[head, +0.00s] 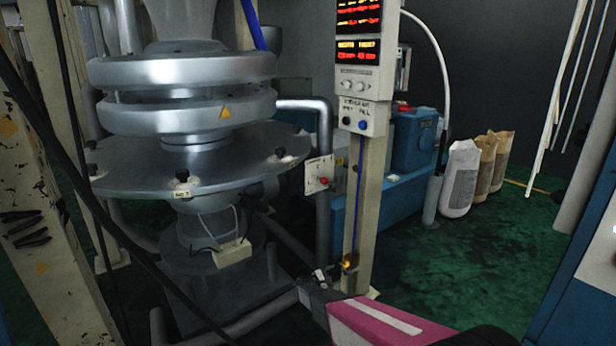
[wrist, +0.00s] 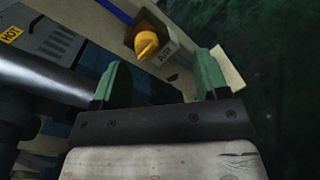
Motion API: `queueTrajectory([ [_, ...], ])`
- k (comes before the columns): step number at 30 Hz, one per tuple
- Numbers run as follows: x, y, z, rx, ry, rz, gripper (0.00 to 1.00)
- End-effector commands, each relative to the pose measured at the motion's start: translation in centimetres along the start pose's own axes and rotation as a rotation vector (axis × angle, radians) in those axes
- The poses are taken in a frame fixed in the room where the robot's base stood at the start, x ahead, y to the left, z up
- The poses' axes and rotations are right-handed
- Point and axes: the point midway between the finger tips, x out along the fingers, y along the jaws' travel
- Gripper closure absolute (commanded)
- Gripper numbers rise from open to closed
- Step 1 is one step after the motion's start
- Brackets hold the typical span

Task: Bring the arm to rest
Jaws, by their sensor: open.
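My gripper (wrist: 157,82) shows in the wrist view with its two green fingers apart and nothing between them. Beyond the gap is a yellow knob (wrist: 146,45) beside a label reading AIR (wrist: 168,50); the fingers look apart from it. In the head view my arm, with a pink and white cover, reaches in from the bottom right. My gripper (head: 312,284) is small there, low and to the left of the yellow knob (head: 349,264) on the beige post (head: 367,210). The exact distance between fingers and knob cannot be told.
A grey metal machine with a wide round plate (head: 150,178) stands at the left. A control panel (head: 364,65) with red digits tops the post. A blue unit (head: 413,140) and several sacks (head: 461,175) stand behind. Green floor (head: 480,255) is open at the right.

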Motion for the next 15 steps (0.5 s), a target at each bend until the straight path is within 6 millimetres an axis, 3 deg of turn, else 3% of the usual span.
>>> queueTrajectory([
  [1,0.4,-0.6,2.7,0.037,0.009,-0.061,0.32],
  [7,1.6,-3.5,11.0,0.234,0.062,-0.380,0.32],
  [15,-0.5,-7.4,21.4,0.557,0.146,-0.844,0.32],
])
